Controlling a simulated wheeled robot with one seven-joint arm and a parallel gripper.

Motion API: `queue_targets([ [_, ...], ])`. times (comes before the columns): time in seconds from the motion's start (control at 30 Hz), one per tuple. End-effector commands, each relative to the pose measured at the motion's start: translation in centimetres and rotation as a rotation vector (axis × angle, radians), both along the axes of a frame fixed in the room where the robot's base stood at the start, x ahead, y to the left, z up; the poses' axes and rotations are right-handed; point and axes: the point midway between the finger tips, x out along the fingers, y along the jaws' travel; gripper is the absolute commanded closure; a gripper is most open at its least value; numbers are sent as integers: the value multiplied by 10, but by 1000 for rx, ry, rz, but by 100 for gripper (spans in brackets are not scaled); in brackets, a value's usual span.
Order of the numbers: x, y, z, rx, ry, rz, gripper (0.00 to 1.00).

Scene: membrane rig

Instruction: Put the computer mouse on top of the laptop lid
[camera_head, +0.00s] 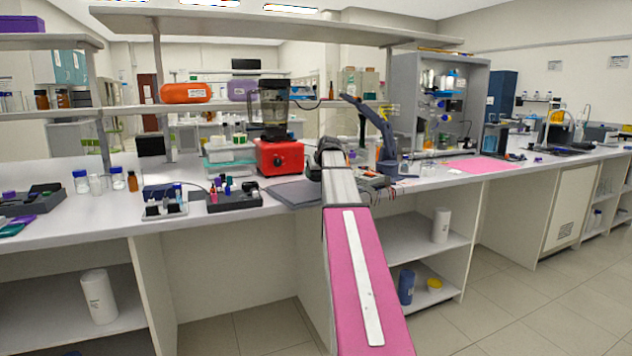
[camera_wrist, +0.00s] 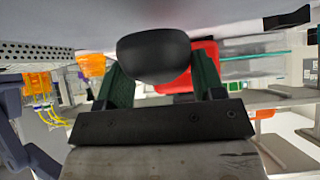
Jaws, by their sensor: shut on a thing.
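The closed laptop (camera_head: 292,194) lies flat and grey near the front edge of the bench, partly hidden at its right by my arm. My gripper (camera_wrist: 155,66) is shut on the dark, rounded computer mouse (camera_wrist: 153,52), which sits between the two green fingers in the wrist view. In the head view my gripper (camera_head: 327,150) is at the far end of my arm, just right of the red blender and above the bench. My own wrist hides the mouse there. The gap between the mouse and the surface below is hard to judge.
A red blender (camera_head: 279,156) stands behind the laptop. A dark tray of small bottles (camera_head: 234,199) is at its left. A blue arm-like device (camera_head: 378,135) and a grey meter (camera_head: 371,180) stand at the right. A shelf (camera_head: 290,106) spans the back.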

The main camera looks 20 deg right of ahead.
Motion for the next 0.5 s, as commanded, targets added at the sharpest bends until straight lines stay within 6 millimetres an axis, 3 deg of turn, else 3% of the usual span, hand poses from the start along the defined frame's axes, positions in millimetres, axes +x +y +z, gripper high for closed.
queue_targets([
  [0.2, -1, 1, -30, 1, 1, 0, 62],
  [0.5, 0, 1, -33, 1, 0, -1, 62],
])
